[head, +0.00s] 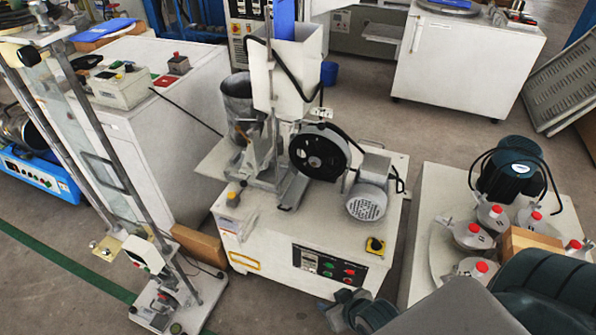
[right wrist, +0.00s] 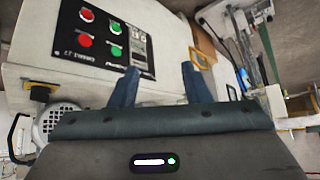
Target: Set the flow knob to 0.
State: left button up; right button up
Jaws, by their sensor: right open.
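A black rotary knob on a yellow plate (head: 375,245) is on the upper right of the white machine's front; I cannot read its setting or confirm that it is the flow knob. In the right wrist view a yellow and black part (right wrist: 42,91) shows at the left, seen edge-on. My right gripper (head: 338,303) is in front of the machine's lower front, below and left of the knob and apart from it. In the right wrist view its two fingers (right wrist: 160,84) are spread with nothing between them. My left gripper is not in view.
A black control panel (head: 328,268) with red and green buttons is on the machine's front; it also shows in the right wrist view (right wrist: 105,38). A grey motor (head: 366,202) sits above the knob. Red-topped parts (head: 473,234) stand on a pale base at the right.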

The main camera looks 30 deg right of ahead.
jog(key=w+d+r+m+t+h+b, duration=0.1)
jog(key=w+d+r+t+h+b, duration=0.2)
jog(key=w+r, duration=0.45)
jog(key=m+t+h+p, duration=0.1)
jog(key=m+t+h, duration=0.25)
jog(key=t, duration=0.35)
send_near(323, 128)
jog(key=shift+m+y, duration=0.45)
jog(key=x, duration=0.9)
jog(key=shift+w+d+r+p, duration=0.1)
jog(key=shift+w+d+p, duration=0.15)
jog(key=shift+w+p, duration=0.1)
jog(key=shift+x, duration=0.8)
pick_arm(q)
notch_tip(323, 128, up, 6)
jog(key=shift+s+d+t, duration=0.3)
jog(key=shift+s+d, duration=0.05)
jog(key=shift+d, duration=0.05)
pick_arm(e)
jog(key=shift+c, duration=0.4)
